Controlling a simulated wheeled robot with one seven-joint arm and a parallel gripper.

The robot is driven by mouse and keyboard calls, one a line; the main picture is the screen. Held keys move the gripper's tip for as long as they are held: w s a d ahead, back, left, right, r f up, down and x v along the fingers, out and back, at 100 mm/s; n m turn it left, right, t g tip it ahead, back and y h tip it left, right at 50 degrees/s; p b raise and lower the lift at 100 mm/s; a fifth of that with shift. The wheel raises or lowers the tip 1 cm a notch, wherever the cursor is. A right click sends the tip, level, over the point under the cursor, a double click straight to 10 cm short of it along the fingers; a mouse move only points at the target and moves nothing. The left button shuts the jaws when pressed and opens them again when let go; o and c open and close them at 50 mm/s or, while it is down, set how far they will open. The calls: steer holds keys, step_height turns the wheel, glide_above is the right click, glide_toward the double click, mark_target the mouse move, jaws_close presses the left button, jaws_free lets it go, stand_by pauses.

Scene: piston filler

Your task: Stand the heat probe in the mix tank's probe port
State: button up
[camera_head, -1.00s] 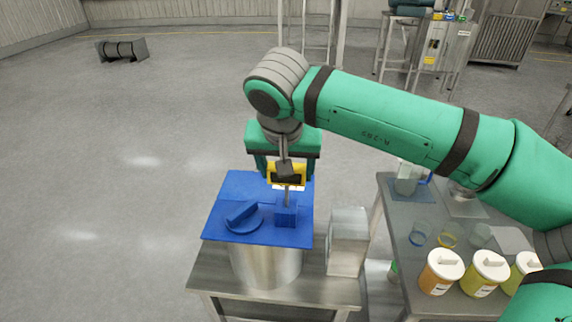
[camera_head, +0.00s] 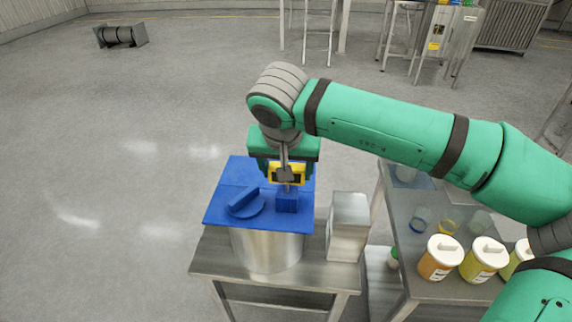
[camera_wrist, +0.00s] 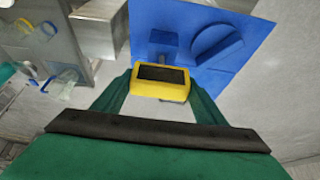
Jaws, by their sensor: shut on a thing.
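The heat probe (camera_head: 287,174) has a yellow body with a dark screen and a thin grey stem pointing down. My gripper (camera_head: 285,166) is shut on the yellow body, which also shows between the green fingers in the wrist view (camera_wrist: 160,92). The mix tank (camera_head: 268,252) is a steel cylinder under a blue lid (camera_head: 225,212). The probe port (camera_head: 287,204) is a small blue block on the lid, directly below the probe. The stem's lower end meets the top of the block and seems to go into it; its tip is hidden. The probe looks roughly upright.
A blue disc with a raised bar (camera_head: 246,205) lies on the lid, left of the port. A steel box (camera_head: 348,228) stands right of the tank on the same table. Another table at right holds jars (camera_head: 441,257) and glassware.

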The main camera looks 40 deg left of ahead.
steer(key=shift+w+f, duration=0.15)
steer(key=shift+f, duration=0.6)
steer(key=shift+a+f, duration=0.1)
steer(key=shift+f, duration=0.25)
steer(key=shift+d+f, duration=0.25)
steer(key=shift+f, duration=0.05)
steer(key=o, duration=1.2)
steer(key=shift+s+a, duration=0.15)
steer(key=shift+s, duration=0.05)
steer(key=v, duration=1.1)
steer(key=shift+w+f, duration=0.1)
steer(key=shift+w, duration=0.05)
